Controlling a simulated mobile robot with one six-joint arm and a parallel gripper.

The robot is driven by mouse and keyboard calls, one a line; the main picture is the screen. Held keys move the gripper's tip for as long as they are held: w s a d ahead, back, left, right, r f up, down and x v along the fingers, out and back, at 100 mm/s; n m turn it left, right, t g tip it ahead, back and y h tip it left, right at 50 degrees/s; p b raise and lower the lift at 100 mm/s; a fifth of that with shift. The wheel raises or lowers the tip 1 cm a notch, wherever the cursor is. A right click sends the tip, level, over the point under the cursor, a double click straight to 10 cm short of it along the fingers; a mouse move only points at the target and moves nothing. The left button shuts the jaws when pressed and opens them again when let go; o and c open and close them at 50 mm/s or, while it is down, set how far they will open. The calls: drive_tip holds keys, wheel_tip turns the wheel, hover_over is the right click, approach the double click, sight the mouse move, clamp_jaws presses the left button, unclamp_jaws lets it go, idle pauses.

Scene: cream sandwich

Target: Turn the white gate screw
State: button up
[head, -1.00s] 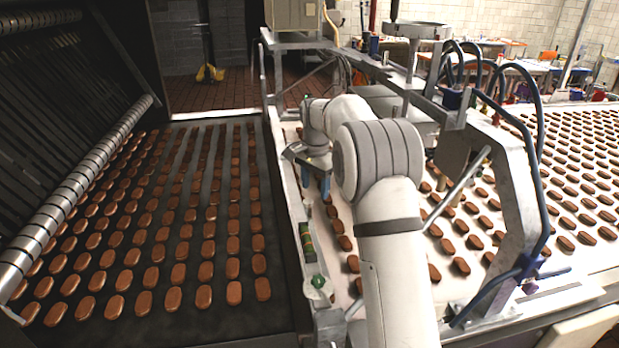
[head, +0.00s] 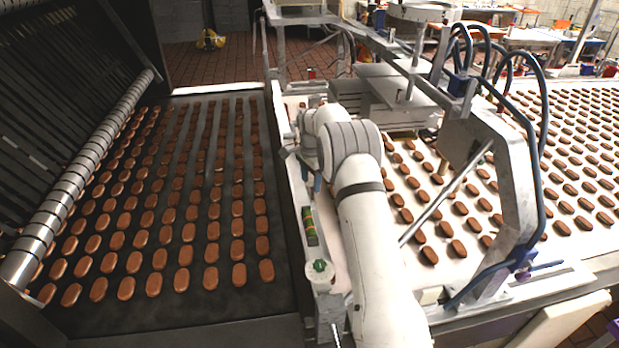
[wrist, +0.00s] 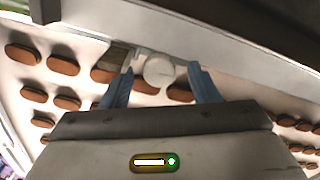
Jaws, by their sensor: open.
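The white gate screw (wrist: 158,70) appears as a round white knob beside a metal plate at the rail, over the white belt. In the wrist view it lies between the two blue fingertips of my gripper (wrist: 160,75), with space visible on both sides. My gripper is open and holds nothing. How far the fingertips are from the knob in depth, I cannot tell. In the head view my gripper (head: 311,179) points down by the rail at the left edge of the white belt. I cannot make out the knob between the fingers there.
A white-topped knob with a green centre (head: 319,270) stands on the near end of the rail. A dark belt (head: 160,325) with brown biscuits lies left. A metal frame (head: 515,180) with blue hoses stands to the right of my arm over the biscuit-covered white belt (head: 470,270).

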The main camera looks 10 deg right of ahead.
drive_tip(key=shift+f, duration=0.15)
drive_tip(key=shift+c, duration=0.4)
drive_tip(key=c, duration=0.9)
drive_tip(key=shift+a, duration=0.15)
